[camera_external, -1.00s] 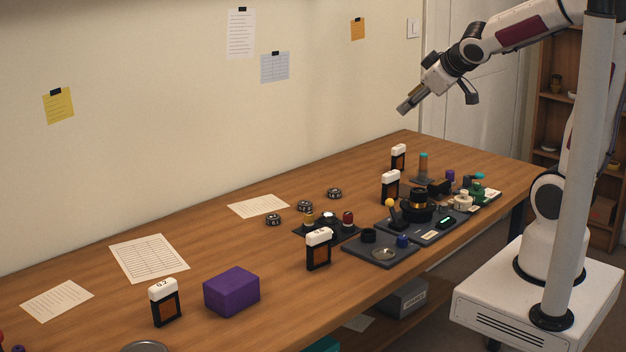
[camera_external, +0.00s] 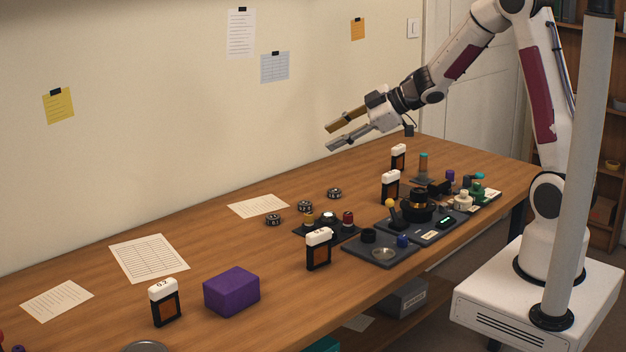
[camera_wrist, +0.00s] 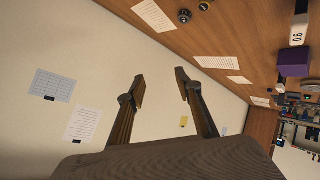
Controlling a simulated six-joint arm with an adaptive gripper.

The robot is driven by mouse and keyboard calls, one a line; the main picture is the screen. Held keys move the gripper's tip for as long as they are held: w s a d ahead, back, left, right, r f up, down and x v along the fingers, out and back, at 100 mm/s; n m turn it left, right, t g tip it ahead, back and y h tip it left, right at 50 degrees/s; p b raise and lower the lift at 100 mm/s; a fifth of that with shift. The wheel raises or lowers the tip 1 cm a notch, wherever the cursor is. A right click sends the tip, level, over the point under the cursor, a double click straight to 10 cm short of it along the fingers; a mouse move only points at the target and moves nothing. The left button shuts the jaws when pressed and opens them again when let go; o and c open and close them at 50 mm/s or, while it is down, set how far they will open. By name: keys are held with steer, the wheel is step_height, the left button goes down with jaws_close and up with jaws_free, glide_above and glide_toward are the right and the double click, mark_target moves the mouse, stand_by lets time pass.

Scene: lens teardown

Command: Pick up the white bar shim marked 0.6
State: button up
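The white bar shim marked 0.6 (camera_wrist: 298,30) shows at the upper right edge in the wrist view, beside the purple box. In the external view it appears to be the white-topped piece (camera_external: 319,236) on a dark stand with an orange-brown front, right of the box; its marking is hard to read there. My gripper (camera_external: 329,138) is open and empty, high above the back of the table, well apart from the shim. Its two spread fingers (camera_wrist: 160,85) show in the wrist view with only the wall between them.
Similar white-topped stands are one marked 0.2 (camera_external: 163,289) at left and two farther right (camera_external: 390,178) (camera_external: 398,150). The purple box (camera_external: 231,291) stands between the left stands. Dark trays of parts (camera_external: 381,251) lie to the right. Table left of the small black rings (camera_external: 304,206) holds papers.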

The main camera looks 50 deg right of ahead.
steer(key=a+f+n+g+y, duration=0.2)
steer(key=a+f+y, duration=0.1)
steer(key=a+f, duration=0.15)
steer(key=n+g+y, duration=0.3)
steer(key=g+y, duration=0.3)
steer(key=g, duration=0.1)
glide_toward(328, 228)
steer(key=x, duration=0.4)
steer(key=shift+w+f, duration=0.15)
steer(key=shift+w, duration=0.3)
steer(key=shift+s+a+f, duration=0.1)
steer(key=shift+s, duration=0.2)
steer(key=shift+x, duration=1.3)
steer(key=shift+a, duration=0.15)
steer(key=shift+x, duration=2.45)
steer(key=shift+s, duration=0.1)
